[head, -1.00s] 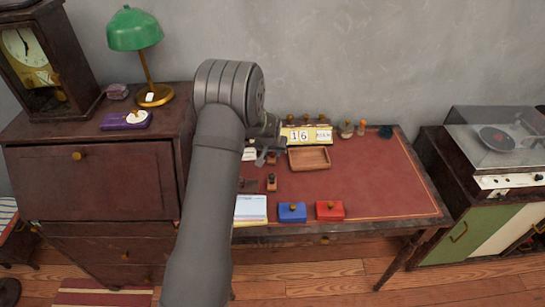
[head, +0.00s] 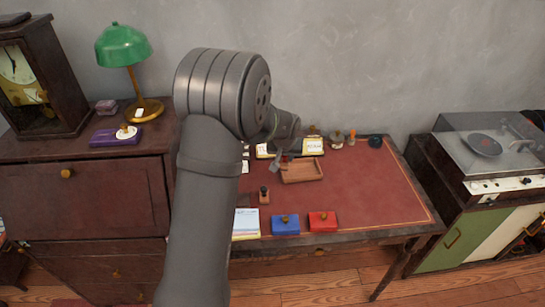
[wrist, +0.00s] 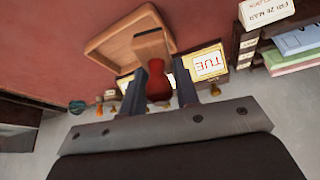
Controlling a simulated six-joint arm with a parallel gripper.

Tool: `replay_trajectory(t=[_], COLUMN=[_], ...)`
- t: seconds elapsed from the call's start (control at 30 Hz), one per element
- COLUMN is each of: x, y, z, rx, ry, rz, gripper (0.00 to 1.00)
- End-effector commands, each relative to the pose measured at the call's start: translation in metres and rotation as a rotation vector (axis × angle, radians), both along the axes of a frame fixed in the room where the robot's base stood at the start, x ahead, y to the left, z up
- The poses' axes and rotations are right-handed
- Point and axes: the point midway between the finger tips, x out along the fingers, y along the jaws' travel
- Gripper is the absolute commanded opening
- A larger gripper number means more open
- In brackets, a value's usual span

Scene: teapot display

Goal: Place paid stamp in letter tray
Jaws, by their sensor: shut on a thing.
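My gripper (wrist: 161,88) is shut on a stamp (wrist: 157,80) with a red handle and a pale wooden block. No lettering on the stamp is readable, so I cannot tell that it is the paid one. The wooden letter tray (head: 303,179) is a shallow empty box on the red desk top, and it also shows in the wrist view (wrist: 108,38). In the wrist view the stamp's block overlaps the tray's near edge. In the head view my gripper (head: 280,162) is at the tray's left side. I cannot tell the stamp's height above it.
Another stamp (head: 264,196) stands on the desk left of the tray. A paper pad (head: 246,222), blue box (head: 285,225) and red box (head: 322,223) line the front edge. A calendar (head: 313,146) and small bottles stand behind. The desk's right side is clear.

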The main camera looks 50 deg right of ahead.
Motion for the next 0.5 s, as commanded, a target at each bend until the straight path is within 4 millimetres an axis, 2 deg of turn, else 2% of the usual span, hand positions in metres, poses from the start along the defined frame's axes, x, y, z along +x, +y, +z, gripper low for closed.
replay_trajectory(t=[0.17, 0.4, 0.5], x=[-0.025, -0.084, -0.097], y=[-0.005, -0.037, -0.046], z=[0.012, 0.019, 0.019], rx=[0.0, -0.002, -0.002], ry=[-0.001, 0.004, 0.005], rz=[-0.014, -0.103, -0.127], gripper=[0.05, 0.05, 0.05])
